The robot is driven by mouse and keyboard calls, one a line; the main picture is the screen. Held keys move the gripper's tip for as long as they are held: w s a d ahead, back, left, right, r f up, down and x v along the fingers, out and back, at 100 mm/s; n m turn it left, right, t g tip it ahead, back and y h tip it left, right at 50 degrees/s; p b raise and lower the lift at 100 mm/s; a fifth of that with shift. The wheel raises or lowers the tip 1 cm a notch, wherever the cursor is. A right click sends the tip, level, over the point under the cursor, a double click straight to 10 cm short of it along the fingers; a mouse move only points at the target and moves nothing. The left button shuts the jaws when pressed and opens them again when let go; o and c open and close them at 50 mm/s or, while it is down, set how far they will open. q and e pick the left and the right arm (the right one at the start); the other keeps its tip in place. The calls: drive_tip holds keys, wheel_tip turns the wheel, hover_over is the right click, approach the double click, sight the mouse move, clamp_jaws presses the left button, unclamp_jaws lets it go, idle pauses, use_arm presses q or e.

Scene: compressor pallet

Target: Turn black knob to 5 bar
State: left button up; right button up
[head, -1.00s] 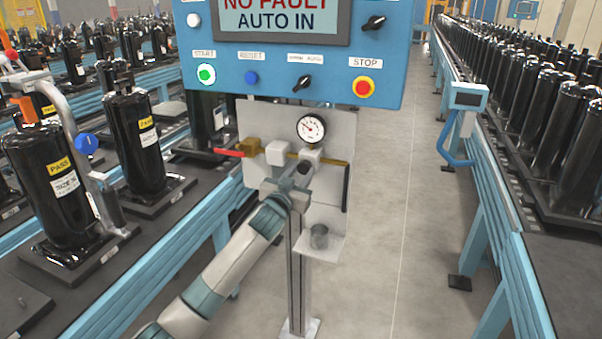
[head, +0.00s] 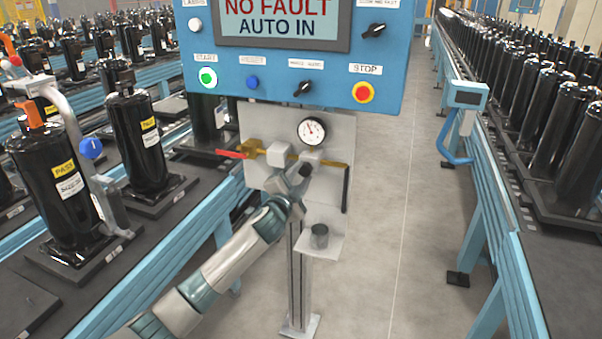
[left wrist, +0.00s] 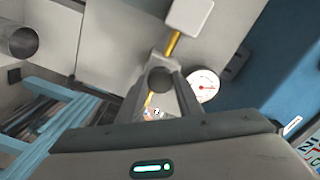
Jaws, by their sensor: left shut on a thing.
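The black knob (head: 306,169) sits under the regulator on the white panel, below the round pressure gauge (head: 312,131). My left gripper (head: 303,173) is shut on the knob. In the left wrist view the knob's dark round end (left wrist: 160,79) shows between the two fingers (left wrist: 161,88). The gauge also shows there (left wrist: 202,85), just right of the fingers. In the head view its needle points up and a little left; its numbers are too small to read. My right gripper is in neither view.
A red-handled valve (head: 231,155) is left of the regulator. A small shelf with a grey cup (head: 319,236) is below right of the gripper. The blue control box (head: 290,75) hangs above. Conveyors with black compressors (head: 60,185) run on both sides.

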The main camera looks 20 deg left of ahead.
use_arm(q)
drive_tip(key=m+p, duration=0.1)
drive_tip(key=m, duration=0.3)
drive_tip(key=shift+m+p, duration=0.3)
drive_tip(key=shift+m, duration=0.7)
drive_tip(key=o, duration=1)
drive_tip(key=shift+o, duration=0.2)
drive_tip(key=shift+s, duration=0.1)
